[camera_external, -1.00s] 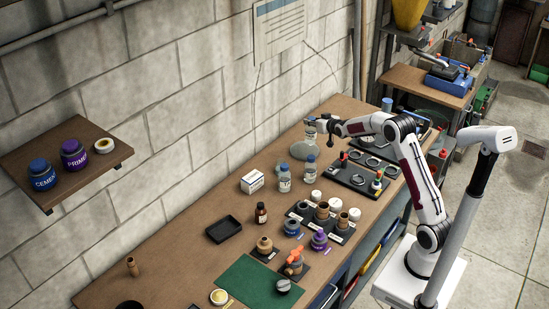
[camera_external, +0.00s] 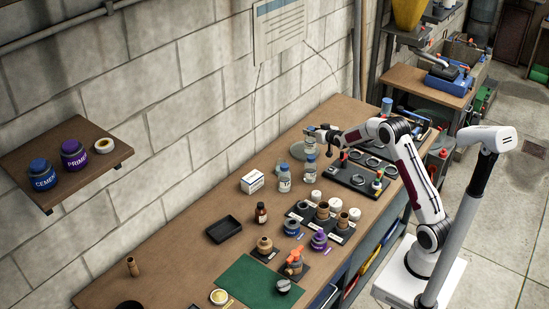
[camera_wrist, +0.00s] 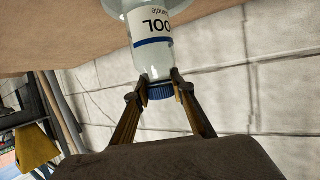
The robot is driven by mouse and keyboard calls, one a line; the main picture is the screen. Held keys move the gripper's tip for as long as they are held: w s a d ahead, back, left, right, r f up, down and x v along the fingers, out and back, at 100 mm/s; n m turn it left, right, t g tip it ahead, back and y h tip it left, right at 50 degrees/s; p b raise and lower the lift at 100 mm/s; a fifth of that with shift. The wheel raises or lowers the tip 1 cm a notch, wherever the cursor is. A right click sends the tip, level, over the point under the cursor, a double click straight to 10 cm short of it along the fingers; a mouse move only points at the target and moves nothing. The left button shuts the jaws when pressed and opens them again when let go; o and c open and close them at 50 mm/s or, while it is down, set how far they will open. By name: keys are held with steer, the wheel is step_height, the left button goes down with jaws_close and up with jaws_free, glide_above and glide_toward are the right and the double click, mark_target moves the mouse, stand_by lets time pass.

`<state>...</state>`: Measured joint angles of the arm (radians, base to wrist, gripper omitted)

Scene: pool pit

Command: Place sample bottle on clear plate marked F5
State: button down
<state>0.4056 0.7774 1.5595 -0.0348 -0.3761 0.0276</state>
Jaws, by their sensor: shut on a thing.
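My gripper (camera_wrist: 160,85) is shut on the blue cap of a sample bottle (camera_wrist: 151,50), a clear bottle with a white label and blue band. The label shows "OOL" and "sample" upside down in the wrist view. In the external view the held bottle (camera_external: 310,148) hangs upright below my gripper (camera_external: 316,131), over or at a pale clear round plate (camera_external: 296,152). A clear disc edge shows around its base at the top of the wrist view. I cannot tell whether the base touches the plate. No F5 mark is legible.
A black tray with rings (camera_external: 352,178) lies to the right. A white box (camera_external: 252,181) and several small jars stand nearer the front. The block wall runs behind the bench.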

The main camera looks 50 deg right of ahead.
steer(key=shift+f, duration=0.3)
steer(key=c, duration=1.7)
jaws_free()
steer(key=shift+r, duration=0.15)
steer(key=v, duration=1.2)
steer(key=shift+a, duration=0.1)
